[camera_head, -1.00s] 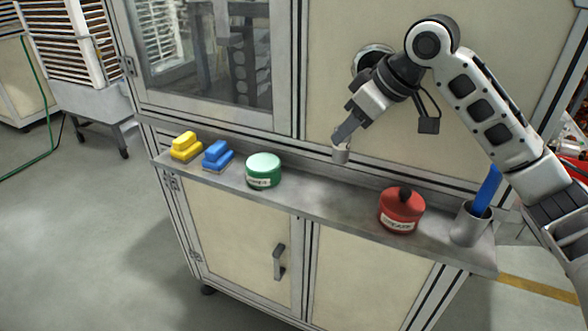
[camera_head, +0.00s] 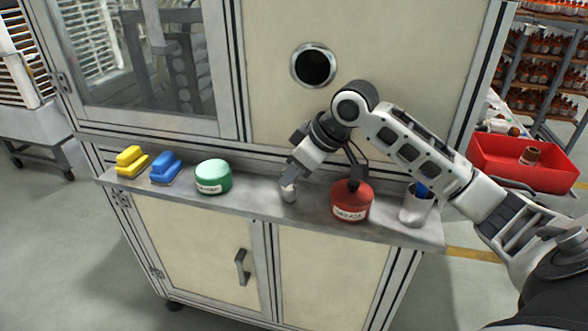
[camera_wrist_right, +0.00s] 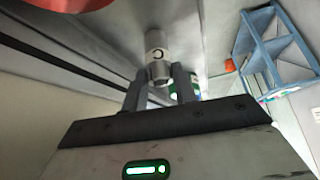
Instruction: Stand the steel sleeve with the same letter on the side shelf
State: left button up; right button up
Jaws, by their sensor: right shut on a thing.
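The small grey steel sleeve (camera_head: 289,194) is upright at the side shelf (camera_head: 255,200), between the green tin and the red tin. My right gripper (camera_head: 288,181) is shut on it from above and behind. In the right wrist view the sleeve (camera_wrist_right: 157,47) sits between the fingertips (camera_wrist_right: 161,76), with a dark letter that looks like a C on its side. I cannot tell whether its base touches the shelf or is just above it. My left gripper is not in view.
On the shelf are a yellow block (camera_head: 132,161), a blue block (camera_head: 165,167), the green tin (camera_head: 213,177), the red tin (camera_head: 351,202) and a grey cup (camera_head: 415,207) with a blue item. The red tin is close right of the sleeve. The shelf is clear toward the green tin.

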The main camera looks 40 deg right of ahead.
jog(key=shift+f, duration=0.15)
jog(key=o, duration=1)
jog(key=b+v, duration=0.1)
jog(key=v, duration=1.1)
jog(key=shift+r, duration=0.2)
